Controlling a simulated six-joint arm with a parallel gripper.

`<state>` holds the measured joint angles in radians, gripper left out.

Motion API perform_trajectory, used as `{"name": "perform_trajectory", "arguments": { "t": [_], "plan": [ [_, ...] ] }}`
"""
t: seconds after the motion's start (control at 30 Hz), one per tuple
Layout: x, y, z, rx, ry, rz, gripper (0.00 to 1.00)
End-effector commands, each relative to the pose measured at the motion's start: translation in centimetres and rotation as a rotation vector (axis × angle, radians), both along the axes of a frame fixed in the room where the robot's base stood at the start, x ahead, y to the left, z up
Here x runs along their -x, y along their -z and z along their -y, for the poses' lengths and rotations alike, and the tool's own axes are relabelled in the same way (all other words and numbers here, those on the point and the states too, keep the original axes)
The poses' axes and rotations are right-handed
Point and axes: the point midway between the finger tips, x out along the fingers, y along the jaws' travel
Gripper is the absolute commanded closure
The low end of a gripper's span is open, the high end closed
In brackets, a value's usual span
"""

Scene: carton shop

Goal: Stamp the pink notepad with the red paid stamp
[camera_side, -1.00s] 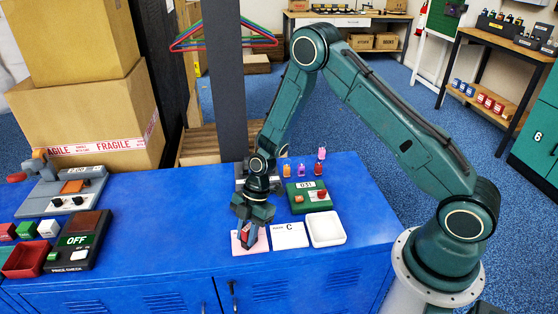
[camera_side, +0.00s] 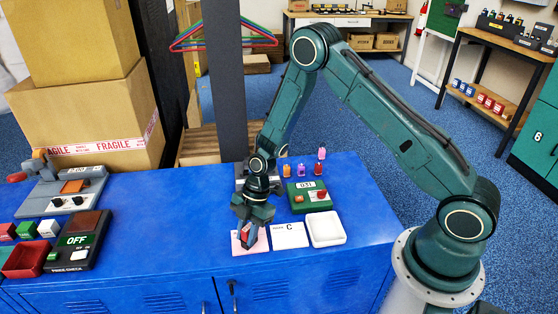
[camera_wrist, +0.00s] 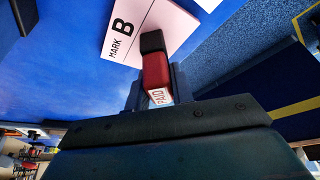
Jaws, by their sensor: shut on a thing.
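The pink notepad (camera_side: 262,245) lies flat on the blue bench top near its front edge. In the wrist view the pad (camera_wrist: 121,28) carries the words "MARK B". My gripper (camera_side: 248,238) points down over the pad and is shut on the red paid stamp (camera_wrist: 156,70). The stamp has a red body, a black end toward the pad and a white "PAID" label near my fingers. Its black end overlaps the pad in the wrist view; I cannot tell whether it touches. In the side view my fingers mostly hide the stamp.
A white card marked "C" (camera_side: 290,236) and a white tray (camera_side: 326,244) lie right of the pad. A green device (camera_side: 300,186) and several small coloured stamps stand behind. A price-check device (camera_side: 78,240) and a red bin (camera_side: 25,262) stand at left. Blue bench between is clear.

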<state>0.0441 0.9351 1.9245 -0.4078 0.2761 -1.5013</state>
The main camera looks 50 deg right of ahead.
Motion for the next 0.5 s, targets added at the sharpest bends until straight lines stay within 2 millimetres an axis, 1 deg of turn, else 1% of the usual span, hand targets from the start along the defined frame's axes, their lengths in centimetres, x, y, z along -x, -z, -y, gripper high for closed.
{"name": "perform_trajectory", "arguments": {
  "t": [0.5],
  "plan": [
    [0.0,-2.8,0.0,0.0,0.0,0.0,0.92]
  ]
}}
